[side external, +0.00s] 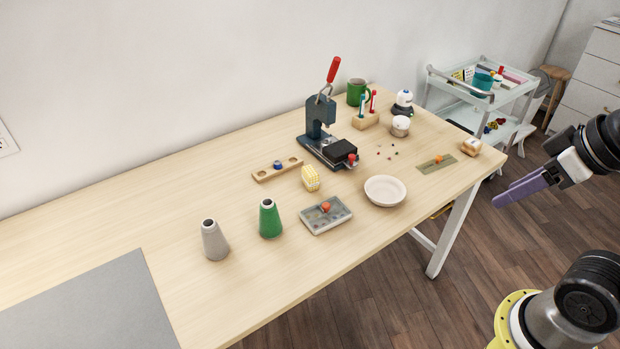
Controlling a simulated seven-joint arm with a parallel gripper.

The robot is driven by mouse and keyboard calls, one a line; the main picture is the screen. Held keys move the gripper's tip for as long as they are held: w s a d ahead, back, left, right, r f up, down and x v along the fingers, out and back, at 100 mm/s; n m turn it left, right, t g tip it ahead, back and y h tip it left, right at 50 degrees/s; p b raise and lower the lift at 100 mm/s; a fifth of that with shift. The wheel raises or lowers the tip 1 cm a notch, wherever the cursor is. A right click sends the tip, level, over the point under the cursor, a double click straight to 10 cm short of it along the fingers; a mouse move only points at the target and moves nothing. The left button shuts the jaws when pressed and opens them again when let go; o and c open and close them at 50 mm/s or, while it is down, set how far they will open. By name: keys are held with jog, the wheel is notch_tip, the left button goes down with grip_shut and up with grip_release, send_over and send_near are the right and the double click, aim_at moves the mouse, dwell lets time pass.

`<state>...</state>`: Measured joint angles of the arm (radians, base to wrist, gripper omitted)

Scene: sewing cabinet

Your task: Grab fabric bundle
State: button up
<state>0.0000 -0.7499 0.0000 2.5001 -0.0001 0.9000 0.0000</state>
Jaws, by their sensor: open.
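A small yellow-and-white checked block, which looks like the fabric bundle (310,178), stands on the wooden table between a wooden holder and a grey tray. My gripper (521,188), with purple fingers, is at the right, off the table's right end and far from the bundle. It is open, with nothing seen in it; from this side its fingers overlap.
Around the bundle are the wooden holder (277,170), grey tray (326,215), white bowl (385,190), green cone (270,219), grey cone (214,240) and dark press (321,132) with a red handle. A cart (487,101) stands behind the table's right end.

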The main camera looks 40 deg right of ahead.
dwell(0.3)
jog(key=o, duration=0.4)
jog(key=shift+o, duration=0.2)
